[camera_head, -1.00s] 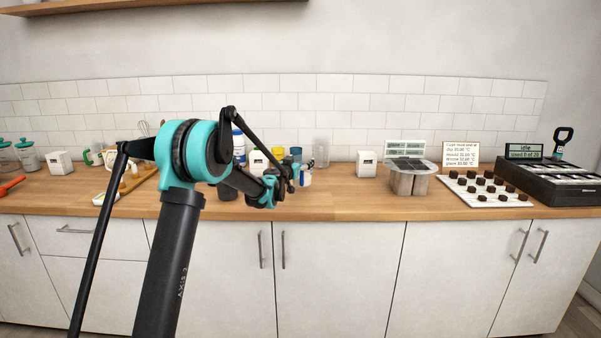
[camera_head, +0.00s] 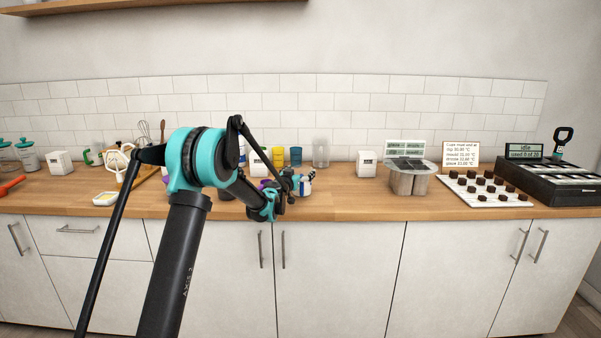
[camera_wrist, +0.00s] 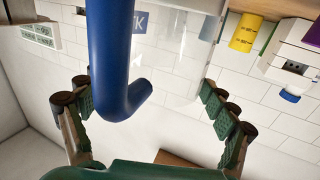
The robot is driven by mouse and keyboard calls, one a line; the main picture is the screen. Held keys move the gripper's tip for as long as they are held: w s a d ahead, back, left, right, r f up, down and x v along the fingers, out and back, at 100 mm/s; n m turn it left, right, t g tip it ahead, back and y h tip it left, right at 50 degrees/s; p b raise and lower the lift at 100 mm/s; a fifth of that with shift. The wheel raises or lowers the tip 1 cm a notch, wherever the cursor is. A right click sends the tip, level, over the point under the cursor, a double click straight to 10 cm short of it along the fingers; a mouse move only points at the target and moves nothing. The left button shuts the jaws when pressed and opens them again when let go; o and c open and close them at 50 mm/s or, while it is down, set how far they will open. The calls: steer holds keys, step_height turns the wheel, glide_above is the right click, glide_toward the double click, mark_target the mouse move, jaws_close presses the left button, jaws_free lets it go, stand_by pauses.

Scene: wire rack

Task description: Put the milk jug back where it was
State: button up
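The milk jug (camera_head: 308,178) shows small on the counter side of my gripper in the head view, white with blue parts. In the wrist view its thick blue handle (camera_wrist: 113,60) fills the upper middle, in front of a clear body (camera_wrist: 180,60) with partly hidden lettering. My gripper (camera_wrist: 150,103) has its fingers wide apart, one on each side of the handle. A clear gap shows between the handle and the right finger; the left finger is close beside the handle. Contact with the jug's body cannot be made out. My gripper (camera_head: 287,186) partly covers the jug in the head view.
A yellow cup (camera_head: 278,156), a blue cup (camera_head: 295,155) and a clear cylinder (camera_head: 321,153) stand behind. The counter (camera_head: 350,202) is clear between jug and pots.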

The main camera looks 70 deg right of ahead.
stand_by(0.3)
steer(key=shift+r, duration=0.2)
steer(key=a, duration=1.2)
steer(key=w+a+f+n+t+y, duration=0.2)
steer(key=w+a+n+t+y, duration=0.2)
steer(key=w+a, duration=2.25)
steer(key=w+a+f+n+t+y, duration=0.1)
steer(key=w+a+f+n+y, duration=0.15)
steer(key=a, duration=0.95)
steer(key=w+a+f+n+t+y, duration=0.1)
steer(key=w+a+f+n+y, duration=0.2)
steer(key=a, duration=0.8)
steer(key=s+a+f+n+y, duration=0.2)
steer(key=s+a+f+n, duration=0.1)
steer(key=a, duration=0.7)
steer(key=s+a+f+n+y, duration=0.3)
steer(key=s+a+f, duration=0.1)
steer(key=a, duration=0.7)
steer(key=s+a+f+n+g+y, duration=0.1)
steer(key=s+a+f+n+y, duration=0.2)
steer(key=a, duration=0.7)
steer(key=shift+s+a+f+y, duration=0.25)
steer(key=shift+s+f, duration=0.35)
steer(key=shift+s, duration=0.2)
